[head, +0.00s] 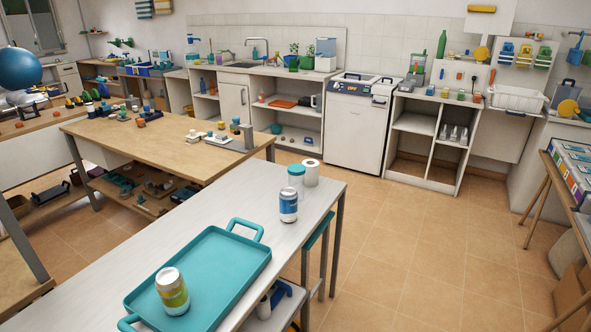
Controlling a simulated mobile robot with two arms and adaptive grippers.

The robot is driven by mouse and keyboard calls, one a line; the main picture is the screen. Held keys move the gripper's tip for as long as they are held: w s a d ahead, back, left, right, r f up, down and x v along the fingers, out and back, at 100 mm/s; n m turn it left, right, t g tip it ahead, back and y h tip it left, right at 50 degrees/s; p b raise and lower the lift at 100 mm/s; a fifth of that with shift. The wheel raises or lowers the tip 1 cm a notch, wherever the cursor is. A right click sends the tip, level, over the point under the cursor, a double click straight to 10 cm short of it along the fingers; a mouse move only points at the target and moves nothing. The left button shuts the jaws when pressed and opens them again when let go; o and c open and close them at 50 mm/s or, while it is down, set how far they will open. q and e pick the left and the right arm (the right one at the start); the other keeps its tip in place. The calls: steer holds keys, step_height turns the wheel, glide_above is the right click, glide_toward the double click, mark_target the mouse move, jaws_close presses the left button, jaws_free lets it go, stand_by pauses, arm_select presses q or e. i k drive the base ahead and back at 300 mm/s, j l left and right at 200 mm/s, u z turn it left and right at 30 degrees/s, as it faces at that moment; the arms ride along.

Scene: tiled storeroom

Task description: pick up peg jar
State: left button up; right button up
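A pale jar with a teal lid (296,177) stands upright near the far end of the grey-white table (222,201). It may be the peg jar, but I cannot make out pegs in it. A white roll (312,172) stands just behind it to the right, and a blue and white can (288,205) stands in front of it, hiding part of its lower side. Neither of my grippers is in view.
A teal tray (247,262) with two handles lies nearer on the same table, with a yellow-green and white can (172,291) in it. A wooden workbench (165,140) with small items stands behind to the left. The tiled floor (420,255) to the right is clear.

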mark_target(297, 182)
steer(key=i+u, duration=0.15)
steer(key=u, duration=0.25)
steer(key=i+l+u, duration=0.1)
steer(key=u, duration=0.35)
steer(key=i+l+u, duration=0.1)
steer(key=u, duration=0.3)
